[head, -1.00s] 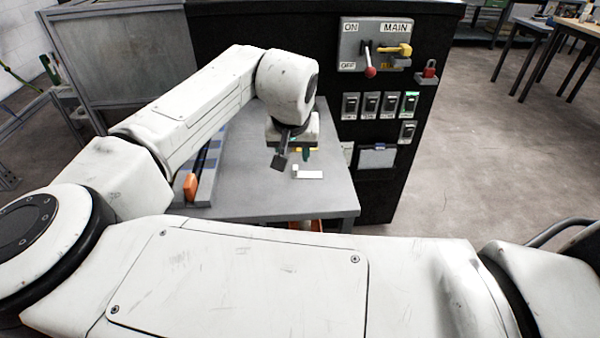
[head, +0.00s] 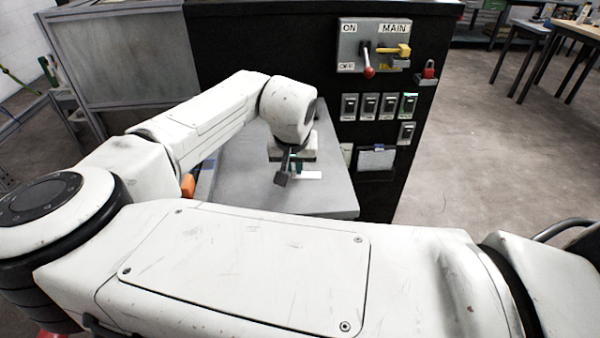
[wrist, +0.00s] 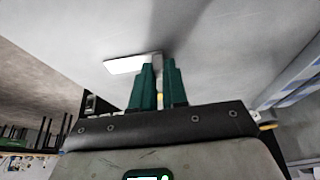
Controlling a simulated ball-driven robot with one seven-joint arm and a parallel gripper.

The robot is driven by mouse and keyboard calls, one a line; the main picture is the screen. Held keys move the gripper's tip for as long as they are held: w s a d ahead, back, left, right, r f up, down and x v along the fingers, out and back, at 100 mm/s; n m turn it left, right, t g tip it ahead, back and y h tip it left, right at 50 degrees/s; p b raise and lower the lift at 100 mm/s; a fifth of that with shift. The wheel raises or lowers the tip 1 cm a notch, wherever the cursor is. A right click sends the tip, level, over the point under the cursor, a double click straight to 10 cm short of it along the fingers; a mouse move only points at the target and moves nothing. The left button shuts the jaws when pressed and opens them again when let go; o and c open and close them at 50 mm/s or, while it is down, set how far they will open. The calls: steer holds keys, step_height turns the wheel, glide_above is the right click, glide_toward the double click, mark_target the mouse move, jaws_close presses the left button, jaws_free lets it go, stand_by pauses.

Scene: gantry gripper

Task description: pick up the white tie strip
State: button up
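The white tie strip (head: 308,175) lies flat on the grey table in the head view, just right of my gripper's dark tip part. In the wrist view the strip (wrist: 125,65) extends left from the fingertips. A small pale raised end of it shows behind and between the fingertips. My gripper (wrist: 158,63) has two green fingers, standing apart with a narrow gap, one on each side of that raised end. I see no clear contact. In the head view my gripper (head: 297,165) is low over the table and its fingers are mostly hidden.
The grey table (head: 240,185) is mostly bare around the strip. A black cabinet with a main switch panel (head: 374,46) stands right behind the table. A blue-marked strip (wrist: 295,92) shows right in the wrist view.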

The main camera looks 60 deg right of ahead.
jaws_close()
